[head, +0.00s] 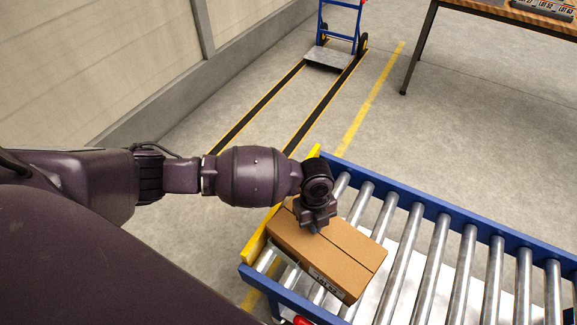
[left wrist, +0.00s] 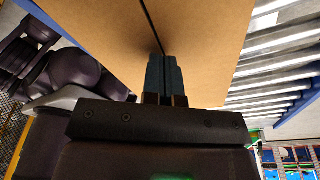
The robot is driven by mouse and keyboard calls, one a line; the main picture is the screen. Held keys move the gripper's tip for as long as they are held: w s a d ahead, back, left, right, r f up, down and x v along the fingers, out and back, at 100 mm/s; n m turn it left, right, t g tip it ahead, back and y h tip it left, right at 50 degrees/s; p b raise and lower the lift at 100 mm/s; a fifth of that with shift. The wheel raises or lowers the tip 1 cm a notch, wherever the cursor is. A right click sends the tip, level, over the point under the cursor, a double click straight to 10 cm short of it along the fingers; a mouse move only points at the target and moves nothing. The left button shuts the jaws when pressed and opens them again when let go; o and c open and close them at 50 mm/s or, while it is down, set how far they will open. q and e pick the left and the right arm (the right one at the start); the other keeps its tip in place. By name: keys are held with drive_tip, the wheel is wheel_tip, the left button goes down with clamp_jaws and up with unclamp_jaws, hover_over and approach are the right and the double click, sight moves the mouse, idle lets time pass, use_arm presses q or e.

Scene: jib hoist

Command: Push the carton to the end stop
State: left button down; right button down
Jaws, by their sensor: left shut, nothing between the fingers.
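My left gripper (head: 314,226) points down over the carton's far-left part and hides that corner. In the left wrist view, its fingers (left wrist: 164,75) are shut and empty, and the carton (left wrist: 210,35) with its dark seam fills the upper middle. Contact between fingertips and carton is unclear. My right gripper is not in view.
The conveyor has steel rollers (head: 432,262) and blue side rails (head: 425,203); the rollers right of the carton are bare. A blue hand truck (head: 341,30) stands at the back between black-and-yellow floor lines. A table (head: 500,14) is at the upper right. Open floor lies between.

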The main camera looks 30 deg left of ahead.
use_arm(q)
drive_tip(key=w+a+b, duration=0.2)
drive_tip(key=w+a, duration=1.1)
drive_tip(key=a, duration=0.3)
drive_tip(key=shift+w, duration=0.2)
drive_tip(key=shift+r, duration=0.1)
